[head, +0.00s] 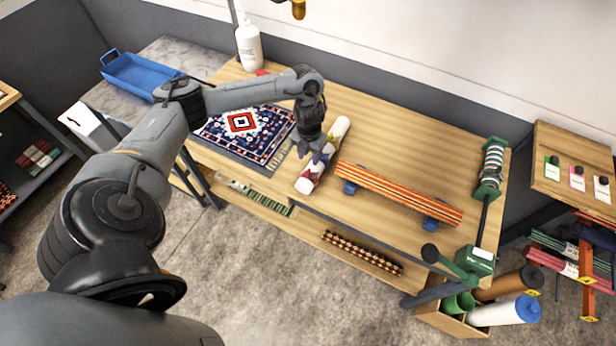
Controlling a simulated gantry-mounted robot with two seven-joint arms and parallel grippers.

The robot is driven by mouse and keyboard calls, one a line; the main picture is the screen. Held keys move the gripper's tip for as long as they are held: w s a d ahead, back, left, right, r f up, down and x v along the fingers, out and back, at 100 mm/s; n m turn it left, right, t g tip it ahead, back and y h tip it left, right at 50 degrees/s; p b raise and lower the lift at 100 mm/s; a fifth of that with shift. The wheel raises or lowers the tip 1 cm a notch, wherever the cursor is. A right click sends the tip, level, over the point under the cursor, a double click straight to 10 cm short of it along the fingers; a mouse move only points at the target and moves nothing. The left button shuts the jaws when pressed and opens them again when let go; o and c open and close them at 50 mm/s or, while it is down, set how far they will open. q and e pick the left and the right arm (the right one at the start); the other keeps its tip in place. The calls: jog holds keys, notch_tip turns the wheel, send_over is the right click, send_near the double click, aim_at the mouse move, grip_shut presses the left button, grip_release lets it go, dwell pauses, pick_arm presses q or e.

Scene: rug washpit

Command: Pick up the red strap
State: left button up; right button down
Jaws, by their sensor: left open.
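A rolled white bundle (339,129) lies on the wooden table, with red, purple and yellow patches around its middle. A red band (314,171) shows on the bundle's near half; it may be the red strap, but it is too small to be sure. Another small red item (262,72) lies at the back of the table, partly behind my arm. My left gripper (313,153) points down over the middle of the bundle and is open. Its fingertips overlap the bundle in the picture; I cannot tell if they touch it. My right gripper is not in view.
A patterned blue and red rug (222,128) lies left of the bundle. A striped orange roll (400,194) rests on blue supports to the right. A white bottle (249,48) stands at the back, and a green clamp-like stand (475,262) is at the right edge.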

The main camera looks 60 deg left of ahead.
aim_at(308, 171)
pick_arm(q)
notch_tip(308, 171, down, 2)
jog(key=shift+f, duration=0.1)
jog(key=f, duration=0.4)
jog(key=shift+s+d, duration=0.3)
jog(key=shift+s, duration=0.05)
jog(key=shift+f, duration=0.5)
jog(key=shift+c, duration=0.4)
grip_shut()
